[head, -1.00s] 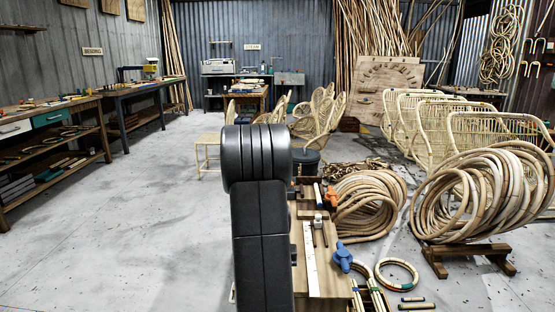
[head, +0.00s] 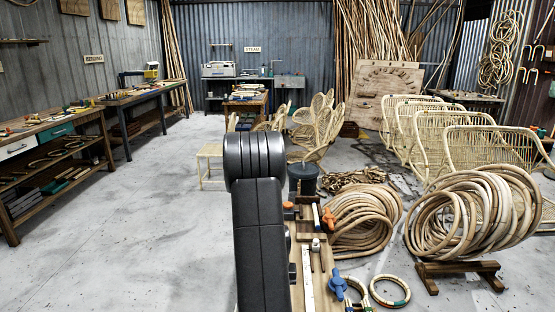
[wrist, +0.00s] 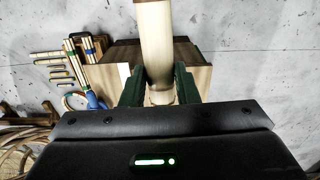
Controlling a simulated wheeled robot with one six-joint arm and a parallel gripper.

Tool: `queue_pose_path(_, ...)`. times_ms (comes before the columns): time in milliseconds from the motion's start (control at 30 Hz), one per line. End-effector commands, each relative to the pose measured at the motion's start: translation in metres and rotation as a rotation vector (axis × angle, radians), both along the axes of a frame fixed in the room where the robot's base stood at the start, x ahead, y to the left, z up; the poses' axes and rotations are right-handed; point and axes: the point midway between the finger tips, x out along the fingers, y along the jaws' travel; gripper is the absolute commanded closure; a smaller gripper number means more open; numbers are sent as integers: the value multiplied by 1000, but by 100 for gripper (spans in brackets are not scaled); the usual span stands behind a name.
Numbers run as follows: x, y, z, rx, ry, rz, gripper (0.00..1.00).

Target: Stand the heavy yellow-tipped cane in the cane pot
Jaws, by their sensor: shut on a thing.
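My gripper (wrist: 160,88) is shut in the wrist view, with its two green fingers on either side of a thick pale cane (wrist: 157,40). No yellow tip shows on the part in view. In the head view my black arm hides the gripper and the held cane. I cannot pick out the cane pot with certainty; a dark round container (head: 303,180) stands just right of my arm.
A wooden bench (head: 303,262) with a steel rule and blue clamp (head: 337,283) is close at right. Cane coils (head: 362,218) and a coil stand (head: 460,272) lie beyond it. Several banded cane pieces (wrist: 84,52) show in the wrist view. The left floor is clear.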

Motion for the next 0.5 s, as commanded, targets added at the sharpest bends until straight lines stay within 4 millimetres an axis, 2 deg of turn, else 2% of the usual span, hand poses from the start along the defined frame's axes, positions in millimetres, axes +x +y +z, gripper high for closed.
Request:
queue_pose_path(33,-2,0,15,0,2,0,97)
queue_pose_path(133,-4,0,22,0,2,0,97)
queue_pose_path(500,-6,0,27,0,0,0,97)
